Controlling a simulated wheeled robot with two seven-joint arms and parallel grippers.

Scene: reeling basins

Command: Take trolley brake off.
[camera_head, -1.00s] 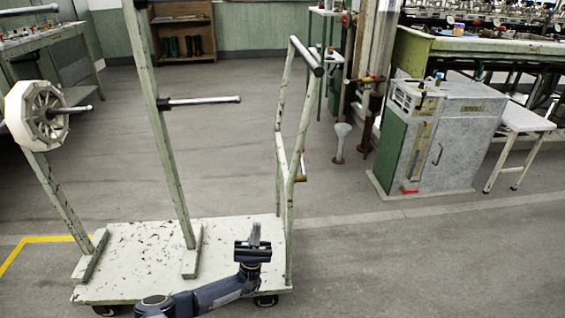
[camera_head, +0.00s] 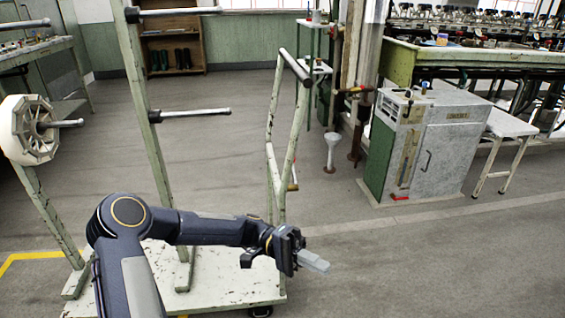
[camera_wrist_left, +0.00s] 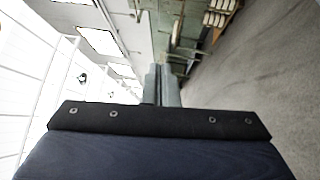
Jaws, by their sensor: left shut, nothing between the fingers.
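The trolley (camera_head: 215,278) is a worn white platform with upright posts carrying pegs. A tubular push handle (camera_head: 270,135) stands at its right end. A small brass-coloured piece (camera_head: 292,187) sticks out low on the handle frame; it may be the brake lever, but it is too small to tell its position. My left gripper (camera_head: 316,264) is shut and empty, pointing right, just right of the handle's lower part in the picture. Its closed fingers also show in the left wrist view (camera_wrist_left: 161,85). My left arm hides part of the platform. My right gripper is out of view.
A grey cabinet (camera_head: 445,150) stands at the right on a low plinth, with a white side table (camera_head: 508,124) beside it. A white octagonal reel (camera_head: 25,130) sits at the left. The floor (camera_head: 420,270) right of the trolley is clear.

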